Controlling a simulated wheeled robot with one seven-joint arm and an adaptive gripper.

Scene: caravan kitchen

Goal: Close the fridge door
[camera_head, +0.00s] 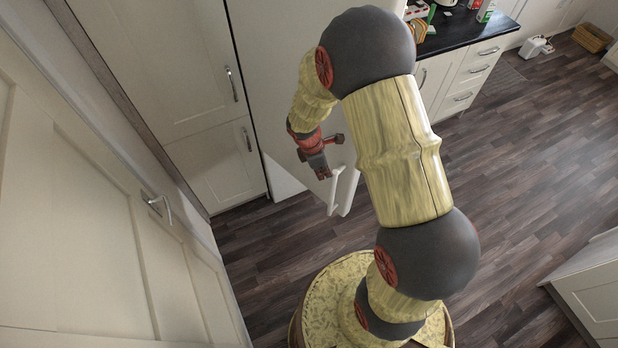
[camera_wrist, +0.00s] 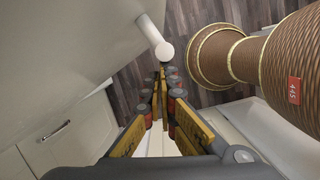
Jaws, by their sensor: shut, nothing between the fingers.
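The fridge door (camera_head: 275,90) is a tall plain white panel in the middle of the head view. It appears to stand open, angled out from the cupboard front; my arm hides part of it and the width of the gap cannot be told. Its white bar handle (camera_head: 333,193) is near its lower front edge. My gripper (camera_head: 321,172) is shut and empty, close beside the handle. In the wrist view the shut fingertips (camera_wrist: 163,72) point towards the rounded white end of the handle (camera_wrist: 165,51), with the door (camera_wrist: 55,45) on the left. Contact cannot be told.
Tall cream cupboards (camera_head: 165,65) stand left of the fridge. A panelled door with a metal handle (camera_head: 80,210) is close on the left. A dark worktop (camera_head: 465,30) with drawers is behind my arm. The wooden floor (camera_head: 510,150) is clear on the right.

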